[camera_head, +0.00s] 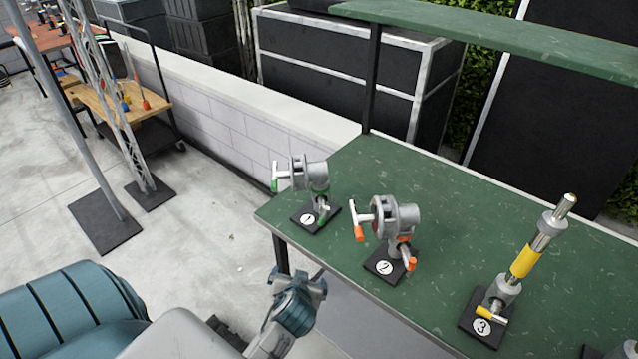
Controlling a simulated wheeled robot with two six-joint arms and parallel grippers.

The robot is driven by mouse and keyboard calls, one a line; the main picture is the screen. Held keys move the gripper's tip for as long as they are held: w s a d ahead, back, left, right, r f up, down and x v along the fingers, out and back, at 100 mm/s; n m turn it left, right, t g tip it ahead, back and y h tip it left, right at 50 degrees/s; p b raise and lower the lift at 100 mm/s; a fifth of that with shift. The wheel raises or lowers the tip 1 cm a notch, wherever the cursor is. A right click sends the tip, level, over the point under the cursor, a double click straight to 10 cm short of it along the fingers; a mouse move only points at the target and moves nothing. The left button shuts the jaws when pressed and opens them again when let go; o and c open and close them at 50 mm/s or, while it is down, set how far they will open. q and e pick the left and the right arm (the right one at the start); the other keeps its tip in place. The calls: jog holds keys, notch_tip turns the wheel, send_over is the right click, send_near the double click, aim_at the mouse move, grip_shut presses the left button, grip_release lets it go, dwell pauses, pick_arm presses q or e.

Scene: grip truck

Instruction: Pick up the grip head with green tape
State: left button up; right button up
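The grip head with green tape (311,174) stands on a small black base marked 1 (315,219), near the left front corner of the green table. It is grey metal with green tape on its handles. My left gripper (298,277) is below and in front of it, beside the table's front edge, and apart from it. The gripper is small and seen from behind, so whether its fingers are open or shut is unclear. Nothing shows held in it. My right gripper is not in view.
A grip head with orange tape (399,217) stands on base 2. A yellow-taped piece (525,262) stands upright on base 3. The green table (455,225) has a shelf (510,38) above its back. A low white wall (225,120) runs behind.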

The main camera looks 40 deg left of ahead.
pick_arm(q)
notch_tip(320, 180, up, 11)
jog(key=w+a+n+t+y, duration=0.1)
jog(key=a+n+y, duration=0.1)
jog(key=n, duration=0.1)
jog(key=n+t+y, duration=0.2)
jog(key=t+y, duration=0.2)
send_near(310, 168)
jog(key=shift+h, duration=0.3)
jog(key=p+x, duration=0.5)
jog(key=x, duration=0.4)
jog(key=shift+r, duration=0.1)
jog(key=shift+s+d, duration=0.1)
jog(key=shift+s, duration=0.05)
jog(key=shift+c, duration=0.7)
jog(key=shift+r, duration=0.1)
jog(key=c, duration=1.7)
